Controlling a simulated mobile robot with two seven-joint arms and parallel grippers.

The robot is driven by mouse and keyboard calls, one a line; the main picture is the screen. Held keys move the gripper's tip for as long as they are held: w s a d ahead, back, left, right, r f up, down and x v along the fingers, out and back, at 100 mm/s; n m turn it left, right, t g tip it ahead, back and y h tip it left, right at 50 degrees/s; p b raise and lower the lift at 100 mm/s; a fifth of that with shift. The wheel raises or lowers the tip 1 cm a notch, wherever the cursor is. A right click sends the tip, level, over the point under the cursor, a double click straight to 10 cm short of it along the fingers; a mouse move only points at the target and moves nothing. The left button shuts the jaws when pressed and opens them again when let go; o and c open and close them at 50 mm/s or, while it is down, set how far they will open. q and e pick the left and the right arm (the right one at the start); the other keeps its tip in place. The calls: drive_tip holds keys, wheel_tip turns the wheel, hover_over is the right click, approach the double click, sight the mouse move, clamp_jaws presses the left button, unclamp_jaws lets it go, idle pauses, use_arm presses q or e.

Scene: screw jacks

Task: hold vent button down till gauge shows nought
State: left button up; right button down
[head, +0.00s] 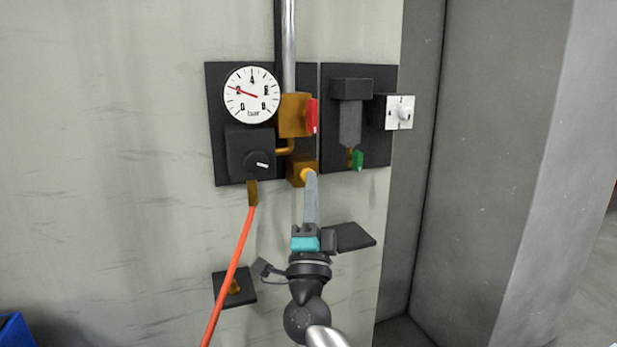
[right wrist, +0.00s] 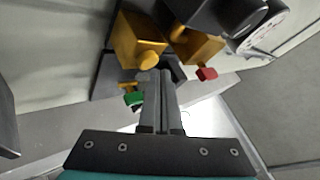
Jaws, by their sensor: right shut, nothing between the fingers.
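The round white gauge (head: 252,95) on the left dark panel has its red needle pointing at about 2 bar. The vent button (head: 307,174) appears to be the round yellow knob on the front of a brass block (head: 297,172) below the red-handled valve. It also shows in the right wrist view (right wrist: 149,61). My right gripper (head: 311,175) is shut and empty, its fingertips right at the button. In the right wrist view its tips (right wrist: 156,76) overlap the button's lower edge. I cannot tell whether they touch or press it. My left gripper is not in view.
A red valve handle (head: 312,115) is just above the button. A black regulator (head: 250,152) with an orange hose (head: 232,268) hangs left. A filter with a green tap (head: 357,160) and a white switch (head: 399,112) are to the right.

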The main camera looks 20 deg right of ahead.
drive_tip(key=shift+w, duration=0.65)
idle(2.4)
drive_tip(key=shift+s, duration=0.1)
drive_tip(key=shift+s+p, duration=0.4)
drive_tip(key=shift+s, duration=0.4)
drive_tip(key=s+p, duration=0.2)
drive_tip(key=s, duration=0.3)
drive_tip(key=shift+a, duration=0.2)
drive_tip(key=shift+f, duration=0.15)
